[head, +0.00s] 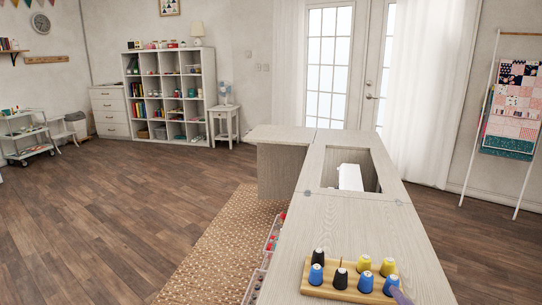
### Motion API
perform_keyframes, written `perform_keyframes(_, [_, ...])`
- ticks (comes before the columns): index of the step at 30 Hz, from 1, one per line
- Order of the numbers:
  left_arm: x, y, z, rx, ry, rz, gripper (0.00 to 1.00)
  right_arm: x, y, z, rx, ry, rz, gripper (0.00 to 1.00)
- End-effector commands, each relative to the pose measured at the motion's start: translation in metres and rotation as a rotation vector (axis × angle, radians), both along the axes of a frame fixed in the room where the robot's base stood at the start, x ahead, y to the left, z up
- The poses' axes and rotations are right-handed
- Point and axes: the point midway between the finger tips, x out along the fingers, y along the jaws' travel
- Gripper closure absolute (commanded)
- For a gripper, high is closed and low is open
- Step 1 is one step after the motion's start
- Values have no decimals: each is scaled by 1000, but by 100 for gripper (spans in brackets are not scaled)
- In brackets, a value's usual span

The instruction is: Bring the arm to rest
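Neither of my grippers can be made out in the head view, and no arm of mine shows clearly. The pale wooden sewing cabinet (345,228) runs from the lower middle toward the doors. A wooden spool rack (312,289) stands on its near end. It carries black (340,280), blue (366,282) and yellow (364,262) spools, upright in two rows, and one bare peg shows in the back row. A small purplish thing (401,297) is at the rack's right front corner, cut by the picture's edge; I cannot tell what it is.
A white sewing machine (350,177) sits in the cabinet's recess. Open clear drawers (267,256) with red items stick out on the cabinet's left side, above a woven rug (222,245). The wooden floor (110,220) at left is clear. A quilt ladder (483,130) leans at right.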

Motion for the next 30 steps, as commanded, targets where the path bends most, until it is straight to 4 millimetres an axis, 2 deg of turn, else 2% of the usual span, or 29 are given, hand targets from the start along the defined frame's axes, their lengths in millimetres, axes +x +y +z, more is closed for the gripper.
perform_keyframes(1, [0, 0, 0, 0, 0, 0, 69, -22, -8, -31, 107, 122, -63, 49])
perform_keyframes(3, [0, 0, 0, -1, 0, -1, 69, -52, -15, -66, 233, 276, -146, 49])
perform_keyframes(6, [0, 0, 0, -1, -1, -1, 69, -91, -18, -102, 363, 444, -245, 49])
perform_keyframes(12, [0, -1, 1, -2, -1, -1, 69, -157, -16, -142, 522, 685, -394, 49])
perform_keyframes(20, [1, -1, 1, -1, -3, -2, 69, -232, -7, -167, 654, 930, -553, 49])
perform_keyframes(21, [1, -1, 1, -2, -4, -2, 69, -237, -5, -172, 667, 947, -564, 49])
perform_keyframes(30, [2, -1, 2, -2, -7, -2, 69, -207, 13, -212, 725, 841, -466, 49])
